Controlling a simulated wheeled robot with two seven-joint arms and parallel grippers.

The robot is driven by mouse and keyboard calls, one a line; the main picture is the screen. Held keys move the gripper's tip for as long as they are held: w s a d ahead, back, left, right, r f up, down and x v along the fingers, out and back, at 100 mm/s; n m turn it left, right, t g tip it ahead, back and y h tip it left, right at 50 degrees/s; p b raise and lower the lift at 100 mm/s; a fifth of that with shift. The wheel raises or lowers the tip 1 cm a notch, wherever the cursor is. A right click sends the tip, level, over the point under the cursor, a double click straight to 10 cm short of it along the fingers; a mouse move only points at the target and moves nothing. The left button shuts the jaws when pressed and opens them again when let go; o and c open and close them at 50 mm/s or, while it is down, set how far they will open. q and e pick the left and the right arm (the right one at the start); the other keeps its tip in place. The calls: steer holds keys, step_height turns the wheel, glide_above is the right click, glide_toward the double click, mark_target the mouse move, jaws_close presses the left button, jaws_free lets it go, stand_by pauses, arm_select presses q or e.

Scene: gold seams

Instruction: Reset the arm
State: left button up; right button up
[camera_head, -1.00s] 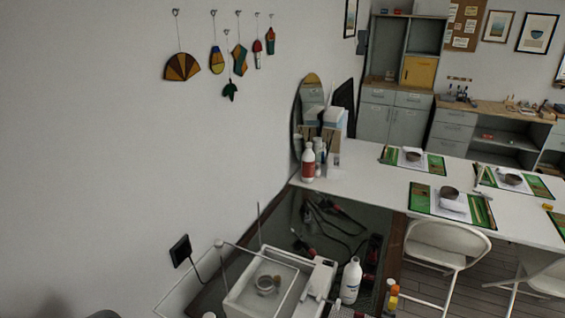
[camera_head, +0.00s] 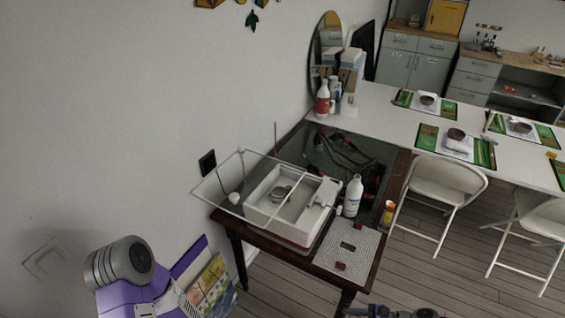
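The lower left of the head view shows a grey ringed cylinder above a purple and white housing, which looks like part of my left arm. Its fingers do not show. A small dark grey piece at the bottom edge, right of centre, may be part of my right arm, but too little of it shows to be sure. I cannot make out either gripper, or anything held.
A long white table (camera_head: 388,119) and folding chairs (camera_head: 441,182) stand beyond. Wooden floor (camera_head: 283,288) is clear in front.

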steer(key=s+a+f+n+g+h, duration=0.1)
steer(key=s+a+f+n+h, duration=0.2)
steer(key=a+n, duration=0.3)
steer(key=s+a+f+n+g+h, duration=0.2)
steer(key=s+a+f+n+h, duration=0.2)
steer(key=n, duration=0.6)
steer(key=shift+a+f+g, duration=0.3)
steer(key=shift+a+f, duration=0.1)
steer(key=shift+a, duration=0.6)
